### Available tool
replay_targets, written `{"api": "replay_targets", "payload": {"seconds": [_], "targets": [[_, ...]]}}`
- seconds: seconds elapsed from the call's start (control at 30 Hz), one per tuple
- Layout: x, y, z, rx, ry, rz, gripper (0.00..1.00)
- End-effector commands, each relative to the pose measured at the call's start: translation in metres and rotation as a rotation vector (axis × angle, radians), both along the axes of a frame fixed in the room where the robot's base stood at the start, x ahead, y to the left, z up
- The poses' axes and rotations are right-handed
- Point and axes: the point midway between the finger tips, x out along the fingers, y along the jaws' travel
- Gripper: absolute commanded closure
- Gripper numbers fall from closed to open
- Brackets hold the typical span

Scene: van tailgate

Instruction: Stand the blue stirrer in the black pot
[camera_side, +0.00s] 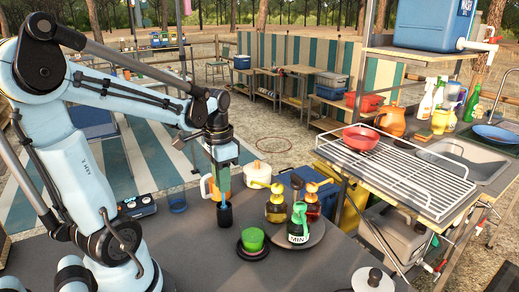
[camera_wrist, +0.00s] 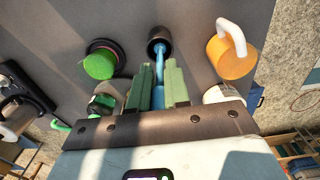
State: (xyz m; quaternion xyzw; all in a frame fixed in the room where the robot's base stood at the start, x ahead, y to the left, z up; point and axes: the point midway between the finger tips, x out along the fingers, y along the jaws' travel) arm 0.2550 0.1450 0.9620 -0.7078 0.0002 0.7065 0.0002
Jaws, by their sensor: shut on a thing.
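The black pot (camera_side: 225,218) stands upright on the grey table in the side view. In the wrist view its open mouth (camera_wrist: 154,44) faces the camera. My gripper (camera_side: 223,188) is above the pot, and its green fingers (camera_wrist: 158,88) are shut on the blue stirrer (camera_wrist: 160,68). The stirrer runs from between the fingers to the pot's mouth, and its far end appears to be inside. In the side view only a little blue shows between fingers and pot. Whether the stirrer touches the pot's bottom is hidden.
An orange mug (camera_wrist: 233,60) with a white handle stands close beside the pot. A green cup (camera_side: 252,239) on a dark saucer is in front. A round tray (camera_side: 312,235) with several bottles, including a MIN bottle (camera_side: 298,228), lies to the right.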

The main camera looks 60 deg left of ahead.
Motion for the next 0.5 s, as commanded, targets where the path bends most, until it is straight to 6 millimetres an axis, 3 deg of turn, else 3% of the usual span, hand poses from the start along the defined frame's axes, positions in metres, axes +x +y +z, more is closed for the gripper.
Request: {"api": "replay_targets", "payload": {"seconds": [0.5], "targets": [[0.0,0.0,-0.041,0.0,0.0,0.0,1.0]]}}
